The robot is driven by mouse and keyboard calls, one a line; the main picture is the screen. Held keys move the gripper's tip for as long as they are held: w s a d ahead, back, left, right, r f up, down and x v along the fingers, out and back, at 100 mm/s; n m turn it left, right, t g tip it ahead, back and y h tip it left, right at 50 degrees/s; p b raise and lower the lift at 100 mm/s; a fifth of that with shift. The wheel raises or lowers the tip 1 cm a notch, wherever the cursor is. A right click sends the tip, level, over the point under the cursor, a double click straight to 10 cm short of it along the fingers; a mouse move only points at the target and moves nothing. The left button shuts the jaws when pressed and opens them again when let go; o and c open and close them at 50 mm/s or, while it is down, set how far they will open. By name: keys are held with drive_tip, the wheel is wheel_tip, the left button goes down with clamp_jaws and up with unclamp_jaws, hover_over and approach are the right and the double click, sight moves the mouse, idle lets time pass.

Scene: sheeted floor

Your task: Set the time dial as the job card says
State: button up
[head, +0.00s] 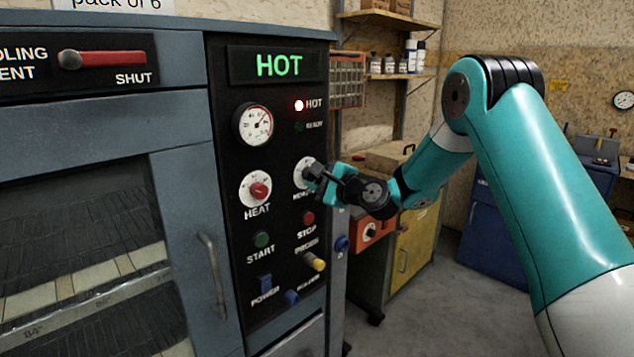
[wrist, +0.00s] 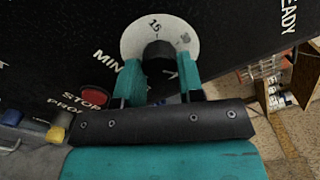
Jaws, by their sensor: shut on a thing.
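The time dial (head: 300,167) is a white disc on the black control panel, right of the heat dial. In the head view my gripper covers much of it. Where the knob's pointer stands, I cannot tell. A white card (head: 114,4) at the top edge reads "pack of 6"; the rest is cut off.
The heat dial (head: 258,188) has a red knob. The display (head: 278,65) reads HOT and the red HOT lamp (head: 299,105) is lit. The stop button (head: 308,218), start button (head: 261,240) and yellow probe plug (head: 314,262) sit below. A door handle (head: 213,275) juts out left.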

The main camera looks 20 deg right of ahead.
drive_tip(key=n+b, duration=0.5)
drive_tip(key=shift+f, duration=0.25)
drive_tip(key=n+b, duration=0.5)
drive_tip(key=b, duration=0.1)
drive_tip(key=shift+n, duration=0.4)
drive_tip(key=n+b, duration=0.7)
drive_tip(key=b, duration=0.1)
drive_tip(key=shift+b, duration=0.3)
drive_tip(key=n+b, duration=0.4)
drive_tip(key=shift+r, duration=0.2)
drive_tip(key=shift+r+n, duration=0.1)
drive_tip(key=shift+n, duration=0.3)
drive_tip(key=o, duration=0.9)
